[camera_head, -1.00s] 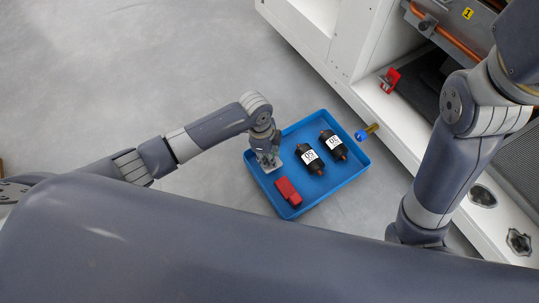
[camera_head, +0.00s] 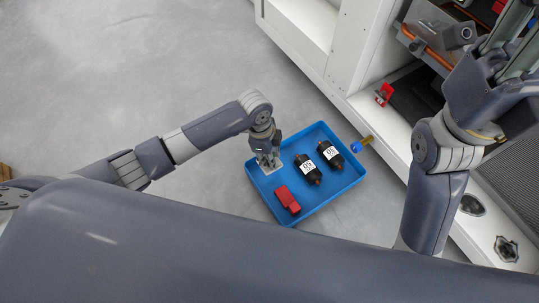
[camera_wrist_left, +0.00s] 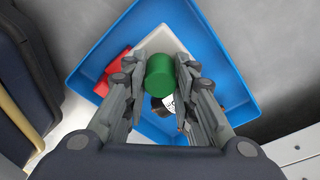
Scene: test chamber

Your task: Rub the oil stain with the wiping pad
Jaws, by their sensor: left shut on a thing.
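The wiping pad has a white flat plate (camera_head: 270,169) and a green round handle (camera_wrist_left: 160,72). My left gripper (camera_head: 268,160) is over the left part of the blue tray, its fingers shut on the green handle. In the left wrist view the fingers of that gripper (camera_wrist_left: 160,85) sit on both sides of the handle, with the white plate beyond it. I cannot tell if the plate touches the tray floor. My right gripper (camera_head: 513,45) is at the top right by the cabinet, partly cut off; its finger opening is unclear. I cannot make out an oil stain.
The blue tray (camera_head: 317,204) on the grey floor also holds a red block (camera_head: 286,199) and two black cylinders with white labels (camera_head: 306,168) (camera_head: 331,154). A blue-tipped brass fitting (camera_head: 362,143) is right of it. The white cabinet (camera_head: 388,125) carries a red part (camera_head: 384,93).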

